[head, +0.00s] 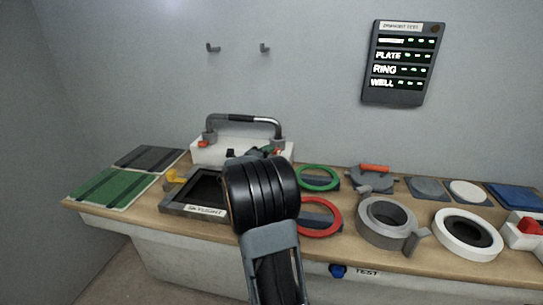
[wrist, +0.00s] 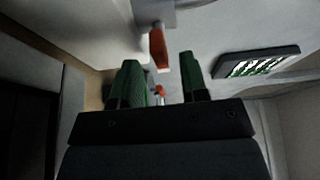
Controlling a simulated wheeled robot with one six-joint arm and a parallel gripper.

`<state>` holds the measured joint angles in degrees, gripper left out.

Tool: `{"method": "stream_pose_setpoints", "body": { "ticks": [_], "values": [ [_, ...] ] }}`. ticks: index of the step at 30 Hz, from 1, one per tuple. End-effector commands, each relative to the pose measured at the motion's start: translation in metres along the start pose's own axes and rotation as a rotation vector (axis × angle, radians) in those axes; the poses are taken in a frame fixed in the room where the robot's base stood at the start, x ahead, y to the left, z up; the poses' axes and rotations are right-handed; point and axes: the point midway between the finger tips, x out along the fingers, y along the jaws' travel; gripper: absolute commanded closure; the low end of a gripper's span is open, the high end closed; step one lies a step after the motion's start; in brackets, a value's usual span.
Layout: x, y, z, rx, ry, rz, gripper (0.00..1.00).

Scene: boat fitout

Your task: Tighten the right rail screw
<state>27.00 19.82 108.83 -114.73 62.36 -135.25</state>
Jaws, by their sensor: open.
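The rail (head: 243,119) is a grey arch with a dark grip, standing on a white block (head: 212,155) at the back of the bench. An orange-red screw head (head: 203,144) shows at its left foot. My gripper (head: 262,151), with green fingers, is at the rail's right foot, where my wrist hides much of the right screw. In the wrist view my fingers are open and apart. One orange screw handle (wrist: 157,48) lies just past the fingertips, and a smaller orange piece (wrist: 160,90) shows between the fingers. I cannot tell whether either finger touches a screw.
A black-framed skylight tray (head: 180,209) lies left of my arm. Green ring (head: 318,190), red ring (head: 338,218), grey flanged ring (head: 365,226) and white ring (head: 447,236) crowd the right side. A display panel (head: 402,91) hangs on the wall, beside two hooks (head: 213,48).

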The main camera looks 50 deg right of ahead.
Motion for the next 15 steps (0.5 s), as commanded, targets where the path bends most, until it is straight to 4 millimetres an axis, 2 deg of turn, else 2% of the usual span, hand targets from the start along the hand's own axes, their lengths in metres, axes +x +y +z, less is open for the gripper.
{"method": "stream_pose_setpoints", "body": {
  "ticks": [6, 15],
  "values": [
    [0.017, 0.0, 0.0, 0.001, 0.001, 0.0, 0.6],
    [0.02, 0.0, 0.0, 0.001, 0.0, 0.0, 0.6]
  ]
}}
